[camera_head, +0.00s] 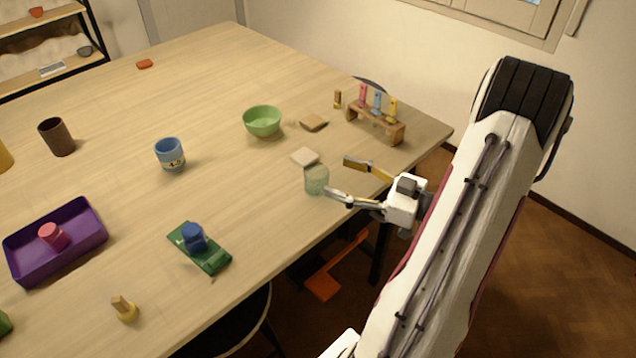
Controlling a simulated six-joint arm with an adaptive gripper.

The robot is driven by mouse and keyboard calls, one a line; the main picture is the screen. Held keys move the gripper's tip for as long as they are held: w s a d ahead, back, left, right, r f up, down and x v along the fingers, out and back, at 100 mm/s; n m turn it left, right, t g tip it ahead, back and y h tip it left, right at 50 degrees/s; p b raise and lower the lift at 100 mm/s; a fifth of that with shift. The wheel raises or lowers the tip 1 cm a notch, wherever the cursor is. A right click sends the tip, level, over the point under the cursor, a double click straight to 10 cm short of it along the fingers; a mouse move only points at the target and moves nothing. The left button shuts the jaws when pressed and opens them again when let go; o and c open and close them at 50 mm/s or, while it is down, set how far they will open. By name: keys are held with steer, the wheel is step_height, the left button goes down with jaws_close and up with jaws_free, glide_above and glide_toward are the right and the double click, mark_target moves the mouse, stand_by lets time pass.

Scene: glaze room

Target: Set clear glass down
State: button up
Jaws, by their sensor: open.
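The clear glass (316,180) is pale, greenish and see-through. It stands upright on the wooden table near the table's right-hand edge. My gripper (338,176) is open, coming in from the right. One finger lies close to the near right side of the glass, and the other is farther back, to its upper right. I cannot tell whether the near finger touches the glass. A pale square coaster (304,157) lies flat just behind the glass, with the glass in front of it.
A green bowl (262,121), a brown coaster (314,122) and a wooden rack (375,124) with coloured tubes stand behind. A blue cup (170,155), a green tray (212,259) and a purple tray (88,216) are to the left. The table (240,195) is bare left of the glass.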

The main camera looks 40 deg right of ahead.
mark_target(327, 181)
steer(key=shift+w+a+r+n+g, duration=0.15)
steer(key=shift+r+n, duration=0.05)
steer(key=shift+r, duration=0.25)
steer(key=shift+w+a+r+n+g, duration=0.1)
steer(key=shift+a+r+n+g, duration=0.1)
steer(key=shift+r, duration=0.2)
steer(key=shift+w+a+r+g, duration=0.1)
steer(key=shift+a+r+g, duration=0.05)
steer(key=shift+g, duration=0.5)
steer(key=shift+g+h, duration=0.3)
steer(key=shift+s+d+f+m+g+h, duration=0.15)
steer(key=shift+f+m+g, duration=0.1)
steer(key=shift+f, duration=0.25)
steer(key=shift+s+d+f+m+g+h, duration=0.2)
steer(key=shift+f+m, duration=0.1)
steer(key=shift+f, duration=0.25)
steer(key=shift+s+d+f+m+g+h, duration=0.15)
steer(key=shift+f+m+g, duration=0.1)
steer(key=shift+f, duration=0.25)
steer(key=shift+w, duration=0.15)
steer(key=shift+x, duration=1.25)
steer(key=shift+x, duration=2.6)
